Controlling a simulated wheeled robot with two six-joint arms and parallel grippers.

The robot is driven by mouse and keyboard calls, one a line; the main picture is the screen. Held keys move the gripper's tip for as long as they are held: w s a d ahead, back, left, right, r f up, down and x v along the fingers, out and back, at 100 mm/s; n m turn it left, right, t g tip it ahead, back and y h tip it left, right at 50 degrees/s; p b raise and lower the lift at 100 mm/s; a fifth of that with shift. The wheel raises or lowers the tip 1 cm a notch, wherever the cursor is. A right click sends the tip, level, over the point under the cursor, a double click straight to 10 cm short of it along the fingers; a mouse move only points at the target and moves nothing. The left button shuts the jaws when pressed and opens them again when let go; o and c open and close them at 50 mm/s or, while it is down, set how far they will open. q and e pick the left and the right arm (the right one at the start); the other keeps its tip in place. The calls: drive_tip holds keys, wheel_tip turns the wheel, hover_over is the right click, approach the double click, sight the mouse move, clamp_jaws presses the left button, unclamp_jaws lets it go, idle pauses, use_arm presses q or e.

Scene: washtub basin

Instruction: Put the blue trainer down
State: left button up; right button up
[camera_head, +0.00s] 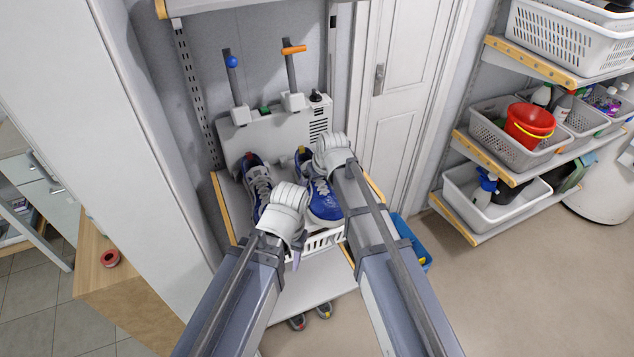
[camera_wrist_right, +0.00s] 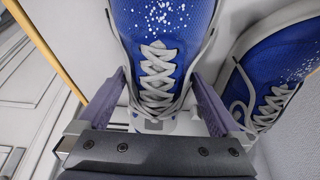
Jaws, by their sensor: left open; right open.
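Two blue trainers with grey laces stand side by side on a shelf: a left trainer (camera_head: 257,187) and a right trainer (camera_head: 326,203). In the right wrist view, the right trainer (camera_wrist_right: 160,35) with white specks lies between the fingers of my right gripper (camera_wrist_right: 158,78), which is open around its laced part. The left trainer (camera_wrist_right: 275,75) is beside it there. My left gripper (camera_head: 297,253) is open and empty, low in front of the trainers near the shelf's front. In the head view, my right wrist hides the right gripper's fingers.
The shelf (camera_head: 225,205) has a white dryer-like unit (camera_head: 270,130) with two upright posts behind the trainers. Another pair of shoes (camera_head: 310,316) sits lower down.

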drive_tip(key=p+v, duration=1.1)
drive_tip(key=v, duration=0.1)
